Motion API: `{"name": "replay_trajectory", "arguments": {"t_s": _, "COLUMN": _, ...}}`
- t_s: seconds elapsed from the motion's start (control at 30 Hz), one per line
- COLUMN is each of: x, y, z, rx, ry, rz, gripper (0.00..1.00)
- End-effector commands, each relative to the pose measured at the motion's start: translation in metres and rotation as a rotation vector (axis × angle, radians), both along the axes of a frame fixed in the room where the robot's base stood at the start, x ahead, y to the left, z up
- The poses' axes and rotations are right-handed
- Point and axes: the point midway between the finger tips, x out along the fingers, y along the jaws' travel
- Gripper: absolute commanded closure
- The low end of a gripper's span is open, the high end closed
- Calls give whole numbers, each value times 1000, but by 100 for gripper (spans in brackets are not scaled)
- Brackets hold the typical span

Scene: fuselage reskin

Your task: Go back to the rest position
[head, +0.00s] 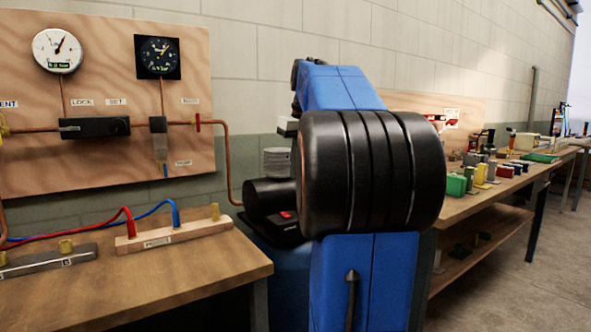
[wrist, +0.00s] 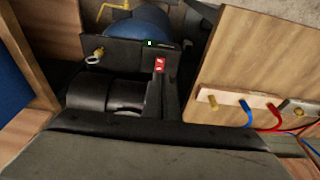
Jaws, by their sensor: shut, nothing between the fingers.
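My gripper (wrist: 160,135) shows as a broad dark block across the bottom of the wrist view. It is shut, with nothing seen held in it. Its fingertips are not clearly made out. In the head view my blue arm, with its big black joint, stands folded in the middle, and I cannot make out the gripper there. The wrist view looks down past the gripper at a black plate with a red switch (wrist: 160,64) and a blue rounded body, which seem to be mine.
A wooden bench (head: 190,262) at left holds a wooden block (head: 175,234) with red and blue leads. A plywood gauge panel (head: 105,90) stands behind it. At right, a long bench (head: 470,211) carries several coloured parts. Open floor (head: 520,275) lies at the lower right.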

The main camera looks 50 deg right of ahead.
Motion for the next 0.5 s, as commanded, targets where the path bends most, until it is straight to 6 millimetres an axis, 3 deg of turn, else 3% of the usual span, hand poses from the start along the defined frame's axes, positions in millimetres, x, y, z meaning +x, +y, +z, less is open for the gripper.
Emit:
{"name": "replay_trajectory", "arguments": {"t_s": 0.37, "x": 0, "y": 2, "z": -1, "rx": 0, "ry": 0, "rz": 1, "gripper": 100}}
{"name": "replay_trajectory", "arguments": {"t_s": 0.5, "x": 0, "y": 25, "z": -9, "rx": -3, "ry": -4, "rz": 12, "gripper": 100}}
